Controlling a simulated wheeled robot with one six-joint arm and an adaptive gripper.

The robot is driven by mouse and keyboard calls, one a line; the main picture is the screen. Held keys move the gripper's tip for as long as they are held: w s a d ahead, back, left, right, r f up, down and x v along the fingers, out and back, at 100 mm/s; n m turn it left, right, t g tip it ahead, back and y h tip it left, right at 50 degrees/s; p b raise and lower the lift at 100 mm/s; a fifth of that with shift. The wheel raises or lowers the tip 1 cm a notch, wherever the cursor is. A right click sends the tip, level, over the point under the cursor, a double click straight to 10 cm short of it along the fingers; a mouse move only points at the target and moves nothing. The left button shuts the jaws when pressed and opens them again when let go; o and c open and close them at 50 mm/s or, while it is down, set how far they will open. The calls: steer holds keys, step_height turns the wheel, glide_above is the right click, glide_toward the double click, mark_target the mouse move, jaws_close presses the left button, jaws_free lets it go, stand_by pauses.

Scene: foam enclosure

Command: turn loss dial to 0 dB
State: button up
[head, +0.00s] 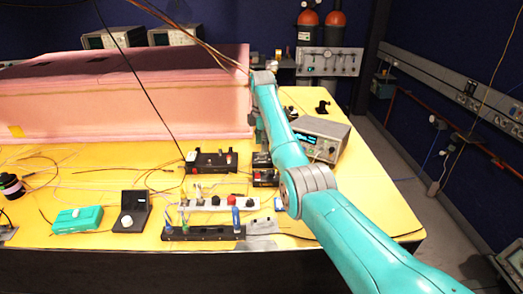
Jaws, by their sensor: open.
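I cannot read any label or scale, so I cannot tell for sure which control is the loss dial. A small black case (133,203) with a white round knob (127,222) stands open at the front left of the yellow bench. Black boxes with red parts stand further back: one left of my arm (212,161), and one partly behind my arm (263,178). My turquoise arm reaches from the lower right over the bench. My gripper's fingers cannot be made out behind the forearm.
A teal box (77,220) sits at the front left. A black strip with upright tools (205,232) and a white socket strip (212,203) lie in front. A grey instrument (318,140) stands right of my arm. Pink foam (120,98) closes the back. Loose cables cross the bench.

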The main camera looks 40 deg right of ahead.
steer(key=shift+r, duration=1.95)
steer(key=shift+s, duration=0.1)
